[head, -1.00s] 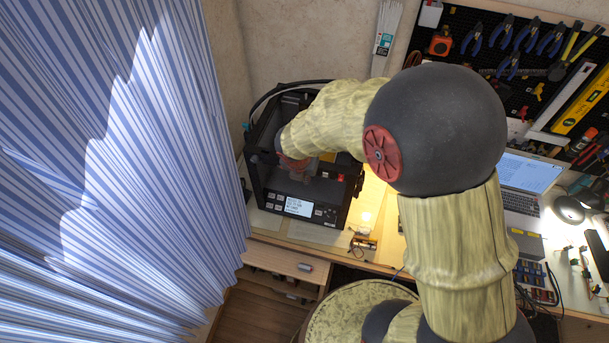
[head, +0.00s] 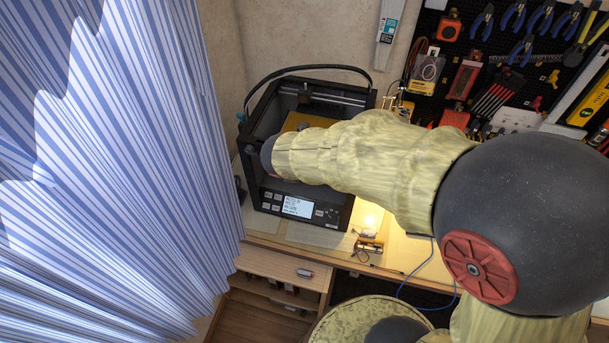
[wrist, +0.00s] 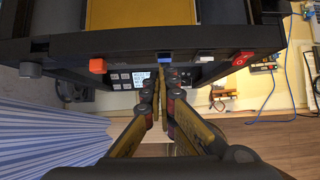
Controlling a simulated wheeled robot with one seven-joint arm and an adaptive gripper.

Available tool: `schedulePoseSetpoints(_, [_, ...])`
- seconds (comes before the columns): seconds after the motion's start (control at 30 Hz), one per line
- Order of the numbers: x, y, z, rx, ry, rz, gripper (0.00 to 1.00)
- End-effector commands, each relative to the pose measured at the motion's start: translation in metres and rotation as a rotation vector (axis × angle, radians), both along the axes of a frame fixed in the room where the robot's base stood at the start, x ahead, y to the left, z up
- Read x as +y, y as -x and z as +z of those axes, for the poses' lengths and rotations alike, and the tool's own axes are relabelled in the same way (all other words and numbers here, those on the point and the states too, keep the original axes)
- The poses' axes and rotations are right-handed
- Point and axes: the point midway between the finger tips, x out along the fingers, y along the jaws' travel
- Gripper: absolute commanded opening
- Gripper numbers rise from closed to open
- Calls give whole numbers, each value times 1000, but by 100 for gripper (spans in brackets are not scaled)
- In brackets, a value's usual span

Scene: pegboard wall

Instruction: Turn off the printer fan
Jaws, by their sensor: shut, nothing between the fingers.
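The black printer (head: 346,99) stands on the bench against the wall in the head view, with a lit display (head: 297,207) and keys low on its front. In the wrist view its front bar (wrist: 130,42) carries an orange control (wrist: 97,65), a blue one (wrist: 165,58), a white one (wrist: 205,57) and a red switch (wrist: 243,58). I cannot read which one is for the fan. My gripper (wrist: 163,74) is shut and empty, its tips close to the blue control; contact cannot be told. In the head view my arm hides the gripper and most of the bar.
A small lamp-lit board (head: 369,245) sits on the bench right of the printer, with a blue cable (head: 402,290) nearby. A striped curtain (head: 130,170) hangs close on the left. A tool pegboard (head: 550,75) is on the wall at right.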

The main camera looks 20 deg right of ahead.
Motion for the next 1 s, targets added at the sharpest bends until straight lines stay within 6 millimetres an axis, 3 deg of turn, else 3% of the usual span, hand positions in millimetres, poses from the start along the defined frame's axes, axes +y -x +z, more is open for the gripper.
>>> schedulePoseSetpoints(0.77, [0, -1, -5, -69, 42, 0, 0])
schedulePoseSetpoints(1.0, [0, -1, 3, -69, 42, 1, 0])
